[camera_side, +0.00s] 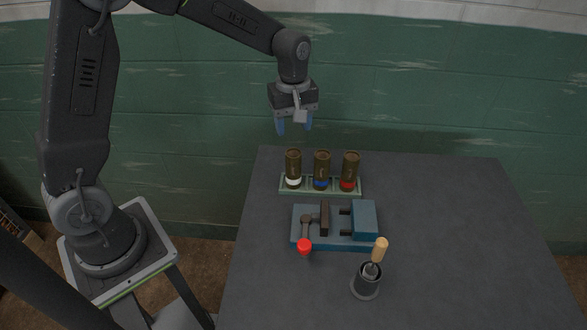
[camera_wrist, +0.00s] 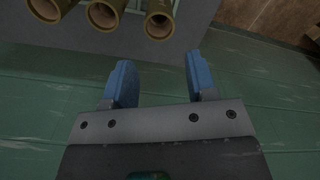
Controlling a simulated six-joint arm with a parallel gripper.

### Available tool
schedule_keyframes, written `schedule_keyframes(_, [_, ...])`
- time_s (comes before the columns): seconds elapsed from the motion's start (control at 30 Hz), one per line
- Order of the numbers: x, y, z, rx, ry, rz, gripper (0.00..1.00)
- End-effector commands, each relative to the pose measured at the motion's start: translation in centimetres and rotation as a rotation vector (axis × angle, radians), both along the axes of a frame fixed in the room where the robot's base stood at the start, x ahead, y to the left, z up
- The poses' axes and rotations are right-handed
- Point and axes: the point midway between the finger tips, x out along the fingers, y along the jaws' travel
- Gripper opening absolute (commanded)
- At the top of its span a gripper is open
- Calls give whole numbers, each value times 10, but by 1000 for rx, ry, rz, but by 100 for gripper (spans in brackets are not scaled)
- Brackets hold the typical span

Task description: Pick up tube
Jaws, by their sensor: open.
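Three brown tubes stand upright side by side in a pale green rack (camera_side: 322,192) near the table's far edge. The left tube (camera_side: 293,166) has a white band, the middle tube (camera_side: 322,168) a blue band and the right tube (camera_side: 350,169) a red band. My gripper (camera_side: 294,130) is open and empty, with blue fingers, above and behind the left part of the rack. In the wrist view my gripper (camera_wrist: 160,78) has its fingers apart with nothing between them. The round ends of the three tubes show at its top left, including one tube (camera_wrist: 103,15); their bands are hidden there.
A blue vise (camera_side: 365,220) with a red-knobbed handle (camera_side: 305,246) sits in front of the rack. A dark cup (camera_side: 366,284) holding a wooden-handled tool (camera_side: 380,249) stands nearer the front. The right side of the table (camera_side: 460,230) is clear. A green wall (camera_side: 420,90) stands behind.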

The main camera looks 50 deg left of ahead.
Motion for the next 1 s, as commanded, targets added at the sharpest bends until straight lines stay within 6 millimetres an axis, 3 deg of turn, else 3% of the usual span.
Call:
schedule_keyframes(0.23, [-1, 0, -47, 0, 3, -2, 52])
schedule_keyframes(0.53, [-1, -2, -70, 0, 2, -4, 52])
schedule_keyframes(0.8, [-2, -4, -107, 0, 2, -4, 52])
schedule_keyframes(1.0, [-1, -4, -112, 0, -1, -4, 52])
